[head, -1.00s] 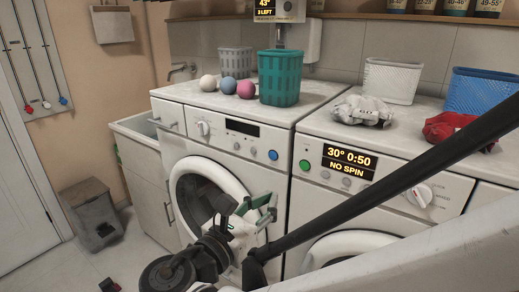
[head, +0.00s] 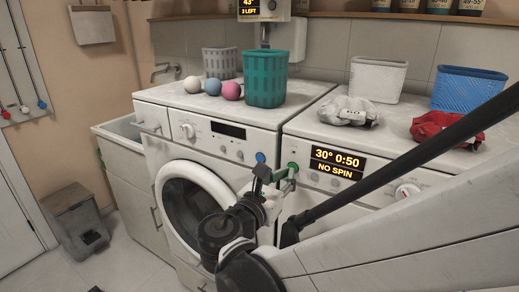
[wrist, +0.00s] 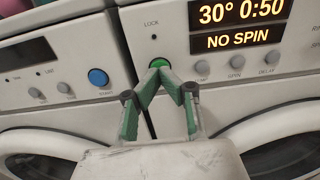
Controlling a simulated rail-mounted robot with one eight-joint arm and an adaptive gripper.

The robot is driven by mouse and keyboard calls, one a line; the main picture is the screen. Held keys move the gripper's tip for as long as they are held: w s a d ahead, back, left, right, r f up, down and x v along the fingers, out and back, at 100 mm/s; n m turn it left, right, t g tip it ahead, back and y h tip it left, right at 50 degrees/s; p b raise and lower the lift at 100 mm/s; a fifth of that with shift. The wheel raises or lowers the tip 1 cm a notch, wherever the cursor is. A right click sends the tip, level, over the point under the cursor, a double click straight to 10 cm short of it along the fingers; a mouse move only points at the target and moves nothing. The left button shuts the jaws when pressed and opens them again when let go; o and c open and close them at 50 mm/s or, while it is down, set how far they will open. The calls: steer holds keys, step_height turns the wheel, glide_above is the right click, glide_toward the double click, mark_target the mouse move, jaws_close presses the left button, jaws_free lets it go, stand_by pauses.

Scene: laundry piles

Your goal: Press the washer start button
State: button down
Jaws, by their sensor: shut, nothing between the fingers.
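The right-hand front-loading machine (head: 400,152) has a lit display (head: 338,163) reading "30° 0:50 NO SPIN". Its round green button (wrist: 153,64) is left of the display, under a "LOCK" label, and partly covered by my fingertips in the wrist view. My gripper (wrist: 166,74) is shut and empty, its green-padded fingers meeting at the tips over the button's lower edge. I cannot tell whether they touch it. In the head view my gripper (head: 277,176) is close to the panel. The left-hand machine (head: 150,118) has a blue button (wrist: 98,77).
On top stand a teal basket (head: 265,85), a white basket (head: 378,78), a blue basket (head: 467,90) and balls (head: 231,91). A grey cloth (head: 347,110) and a red cloth (head: 445,122) lie there too. Small grey buttons (wrist: 202,68) sit right of the green button.

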steer(key=shift+w+d, duration=0.3)
steer(key=shift+w, duration=0.15)
steer(key=shift+x, duration=0.8)
steer(key=shift+a, duration=0.1)
steer(key=v, duration=1.4)
